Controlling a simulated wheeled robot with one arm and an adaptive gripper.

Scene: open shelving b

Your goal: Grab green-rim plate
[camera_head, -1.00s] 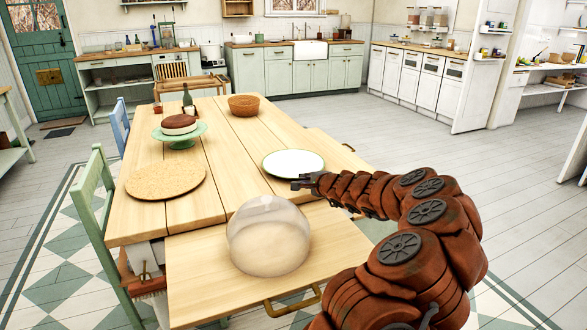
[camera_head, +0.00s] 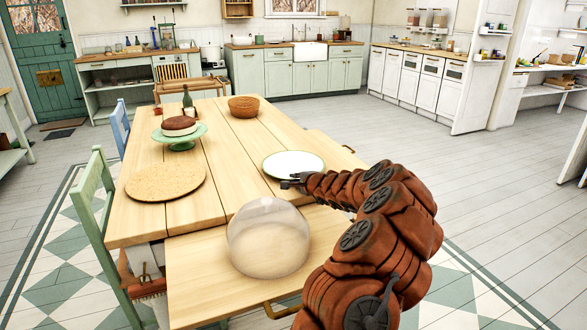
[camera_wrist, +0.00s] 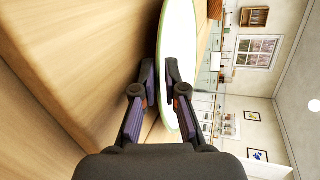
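The green-rim plate (camera_head: 293,164) is white and round with a thin green edge. It lies flat on the wooden table. My gripper (camera_head: 286,183) is at the plate's near edge in the head view. In the wrist view the plate (camera_wrist: 180,35) is tilted by the camera's roll. My gripper's two fingers (camera_wrist: 160,72) stand a little apart, with the plate's rim showing in the gap between them. The right finger covers part of the plate. I cannot see contact on both faces of the rim.
A clear dome (camera_head: 268,238) stands on the near tabletop, left of my arm. A round cork mat (camera_head: 165,181), a cake (camera_head: 179,126) on a green stand (camera_head: 181,144) and a brown basket (camera_head: 243,106) are also on the table. A green chair (camera_head: 92,205) stands at the left.

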